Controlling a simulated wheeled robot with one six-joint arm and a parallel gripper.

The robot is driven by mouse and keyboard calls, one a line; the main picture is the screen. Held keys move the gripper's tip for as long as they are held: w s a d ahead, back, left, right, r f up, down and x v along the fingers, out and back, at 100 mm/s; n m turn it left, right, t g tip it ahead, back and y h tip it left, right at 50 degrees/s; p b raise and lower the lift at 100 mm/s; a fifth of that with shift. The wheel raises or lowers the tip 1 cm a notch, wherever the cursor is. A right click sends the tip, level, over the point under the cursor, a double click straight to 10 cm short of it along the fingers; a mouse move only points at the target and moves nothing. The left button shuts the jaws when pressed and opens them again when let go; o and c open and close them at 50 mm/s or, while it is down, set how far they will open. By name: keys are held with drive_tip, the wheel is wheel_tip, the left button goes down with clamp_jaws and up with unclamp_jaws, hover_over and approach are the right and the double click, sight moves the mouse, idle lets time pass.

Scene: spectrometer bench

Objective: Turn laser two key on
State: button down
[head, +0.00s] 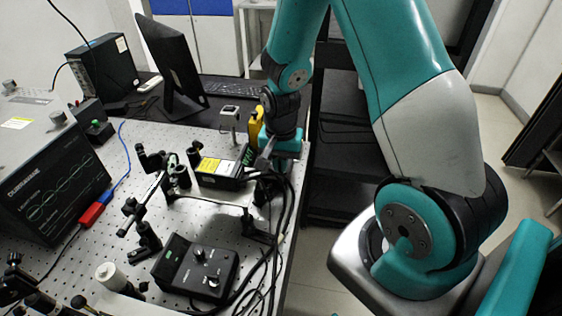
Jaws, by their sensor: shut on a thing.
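A black laser box (220,177) with a yellow label lies on the perforated optical bench, near its right edge. I cannot read which laser it is. My gripper (264,161) is at the right end of this box, reaching down from the arm above. Its jaws are shut on a small part there, which I take to be the laser two key. The key itself is hidden by the fingers and too small to make out, so its turn position cannot be told.
A black control box (197,272) with knobs stands in front. Several optic mounts (147,240) stand to the left. A spectrometer unit (50,190), monitor (170,65) and keyboard (235,88) lie farther left and back.

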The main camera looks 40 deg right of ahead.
drive_tip(key=shift+w+r, duration=0.1)
idle(0.5)
drive_tip(key=c, duration=1.3)
unclamp_jaws()
drive_tip(key=shift+o, duration=0.2)
wheel_tip(320, 180, up, 17)
drive_tip(key=b, duration=0.1)
drive_tip(key=shift+r, duration=0.15)
drive_tip(key=s+a+r+n+y, duration=0.2)
drive_tip(key=s+a+n, duration=0.6)
drive_tip(key=a, duration=0.2)
drive_tip(key=s+a+r+n+y, duration=0.2)
drive_tip(key=s+a+n, duration=0.7)
drive_tip(key=a, duration=0.1)
